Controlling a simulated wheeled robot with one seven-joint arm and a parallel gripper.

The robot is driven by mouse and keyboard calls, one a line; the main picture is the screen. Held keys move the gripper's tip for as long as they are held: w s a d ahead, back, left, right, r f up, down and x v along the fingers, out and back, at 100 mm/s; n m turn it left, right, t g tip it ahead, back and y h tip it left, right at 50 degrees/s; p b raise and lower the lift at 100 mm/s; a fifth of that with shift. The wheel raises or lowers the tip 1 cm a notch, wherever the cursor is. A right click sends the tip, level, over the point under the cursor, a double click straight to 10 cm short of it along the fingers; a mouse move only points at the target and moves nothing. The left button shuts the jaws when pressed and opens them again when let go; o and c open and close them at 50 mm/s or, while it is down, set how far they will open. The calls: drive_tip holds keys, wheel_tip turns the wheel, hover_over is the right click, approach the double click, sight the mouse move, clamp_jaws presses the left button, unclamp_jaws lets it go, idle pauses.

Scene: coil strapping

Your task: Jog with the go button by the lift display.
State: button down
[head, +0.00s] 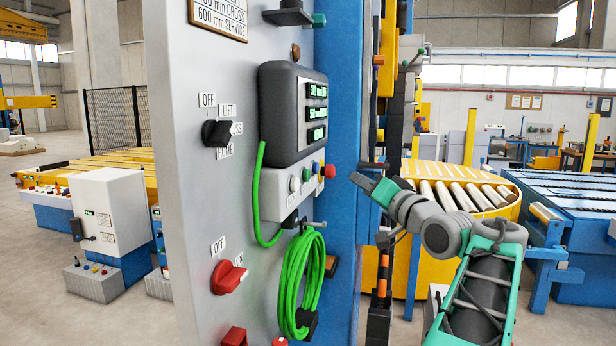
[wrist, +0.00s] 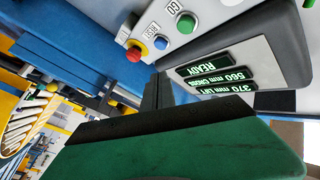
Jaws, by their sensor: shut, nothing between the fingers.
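The lift display (head: 316,112) is a dark housing on the grey cabinet, with three lit green readouts. In the wrist view its readouts (wrist: 208,66) appear upside down and one reads READY. A small button box (head: 272,190) sits below the display. In the wrist view the green button (wrist: 186,23) has a GO label beside it. A blue button (wrist: 161,42) and a red button (wrist: 134,54) are in the same row. My gripper (head: 362,174) is shut and empty, apart from the box and to its right in the head view. Its dark fingertips (wrist: 158,92) show in the wrist view.
A coiled green cable (head: 302,285) hangs below the box. A black selector (head: 218,132) and a red switch (head: 229,277) are on the cabinet's left face. A blue column (head: 341,60) stands behind the box. A yellow roller table (head: 460,180) is farther back.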

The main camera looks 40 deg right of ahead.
drive_tip(key=w+a, duration=0.5)
drive_tip(key=w, duration=0.1)
drive_tip(key=shift+w, duration=0.15)
idle(1.9)
drive_tip(key=shift+w+a+b, duration=0.25)
drive_tip(key=shift+w+b, duration=0.1)
drive_tip(key=shift+w+a, duration=0.35)
drive_tip(key=shift+w, duration=0.05)
idle(2.6)
drive_tip(key=shift+d, duration=0.1)
drive_tip(key=shift+s+d+b, duration=0.3)
drive_tip(key=shift+s+d, duration=0.2)
drive_tip(key=shift+s, duration=0.2)
drive_tip(key=shift+s+d, duration=0.75)
drive_tip(key=shift+s, duration=0.25)
drive_tip(key=shift+s+d, duration=0.75)
drive_tip(key=shift+s, duration=0.25)
